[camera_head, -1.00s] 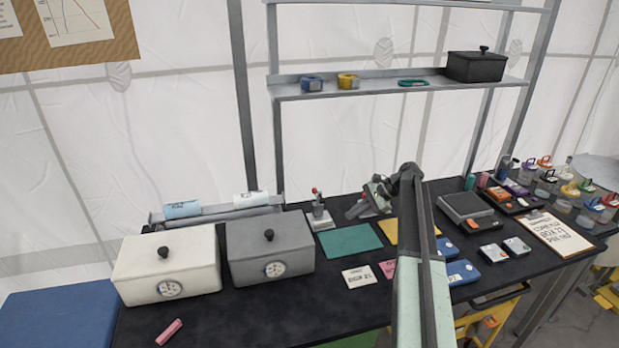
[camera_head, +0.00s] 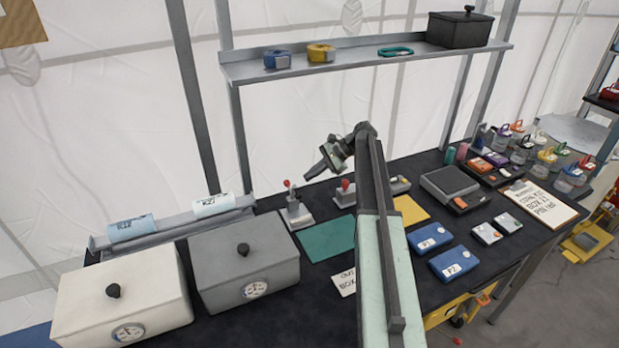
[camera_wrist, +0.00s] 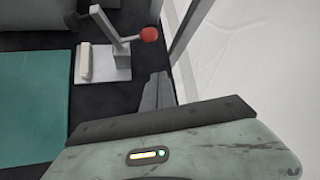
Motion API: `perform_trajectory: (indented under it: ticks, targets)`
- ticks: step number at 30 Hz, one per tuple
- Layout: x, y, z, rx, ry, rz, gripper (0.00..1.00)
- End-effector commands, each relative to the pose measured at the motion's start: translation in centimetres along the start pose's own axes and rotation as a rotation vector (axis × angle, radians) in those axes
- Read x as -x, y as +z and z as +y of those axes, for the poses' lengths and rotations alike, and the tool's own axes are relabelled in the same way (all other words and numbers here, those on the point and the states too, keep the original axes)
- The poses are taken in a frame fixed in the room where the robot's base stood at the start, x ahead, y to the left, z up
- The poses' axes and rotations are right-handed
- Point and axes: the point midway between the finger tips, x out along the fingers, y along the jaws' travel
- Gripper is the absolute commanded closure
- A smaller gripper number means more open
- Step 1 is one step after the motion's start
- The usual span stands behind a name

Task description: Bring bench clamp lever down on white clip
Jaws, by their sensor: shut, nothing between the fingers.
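The bench clamp (camera_head: 298,212) stands behind the left back corner of the teal mat. It has a grey base, and its lever with a red knob points upward. A small white clip-like piece (camera_wrist: 84,62) lies on the clamp's base. My gripper (camera_head: 318,170) is above and to the right of the clamp, apart from it. Its fingers (camera_wrist: 157,90) look closed and empty, just below the clamp in the wrist view.
The teal mat (camera_head: 327,240) lies in front of the clamp. A second red-knobbed device (camera_head: 345,194) stands to its right. A grey lidded box (camera_head: 243,270) is at the left, near a rack (camera_head: 175,228). A shelf (camera_head: 350,62) hangs above; posts and tent wall are behind.

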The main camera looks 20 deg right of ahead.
Motion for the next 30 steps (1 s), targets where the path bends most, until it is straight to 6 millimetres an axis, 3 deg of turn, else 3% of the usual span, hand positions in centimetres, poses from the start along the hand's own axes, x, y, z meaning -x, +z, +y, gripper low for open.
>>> perform_trajectory:
  ticks: [1, 10, 12, 16, 30]
  targets:
    - [-1.7, -0.6, 0.4, 0.0, 0.0, 0.0, 1.0]
    - [-7.2, -0.7, 0.4, -0.004, -0.003, 0.002, 1.0]
    - [-5.6, 1.4, 0.0, -0.005, -0.004, 0.002, 1.0]
    - [-5.1, 2.8, 0.0, -0.005, -0.005, 0.003, 1.0]
    - [-5.3, 3.7, 0.3, -0.006, -0.006, 0.004, 1.0]
